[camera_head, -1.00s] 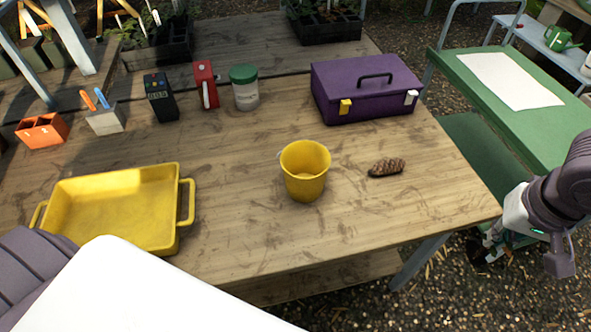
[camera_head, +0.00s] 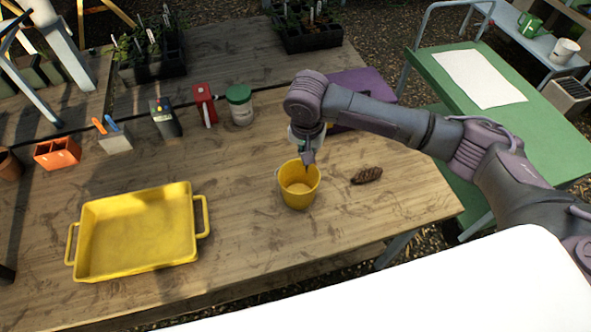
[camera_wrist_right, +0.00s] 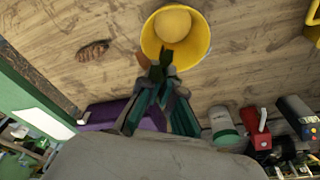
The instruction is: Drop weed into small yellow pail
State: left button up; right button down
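The small yellow pail (camera_head: 299,186) stands upright on the wooden table. My right gripper (camera_head: 308,158) points down over its far rim. In the right wrist view, the gripper's fingers (camera_wrist_right: 162,70) converge at the near edge of the pail (camera_wrist_right: 205,40). Dark green and brownish bits show around the fingertips, but I cannot tell whether they are a weed, finger parts or pail wall. No weed is clearly visible elsewhere. The pail's visible floor looks bare. My left gripper is not in view.
A brown textured object (camera_head: 367,175) lies right of the pail. A yellow tray (camera_head: 140,232) sits at left. A white jar with a green lid (camera_head: 240,105), a red object (camera_head: 205,105) and a purple toolbox (camera_head: 362,85), partly behind my arm, stand farther back. Bare tabletop separates tray and pail.

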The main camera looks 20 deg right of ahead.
pick_arm(q)
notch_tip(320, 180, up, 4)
jog(key=p, duration=0.2)
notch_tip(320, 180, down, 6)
jog(key=b, duration=0.6)
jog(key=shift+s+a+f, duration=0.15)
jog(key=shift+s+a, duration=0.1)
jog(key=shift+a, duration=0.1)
pick_arm(e)
notch_tip(320, 180, down, 7)
jog(key=m, duration=0.1)
jog(key=shift+w+a+m, duration=0.15)
jog(key=shift+m, duration=0.15)
jog(key=c, duration=1.2)
grip_release()
jog(key=shift+c, duration=0.2)
jog(key=shift+r, duration=0.1)
notch_tip(320, 180, up, 12)
jog(key=s+a, duration=0.1)
jog(key=shift+s, duration=0.2)
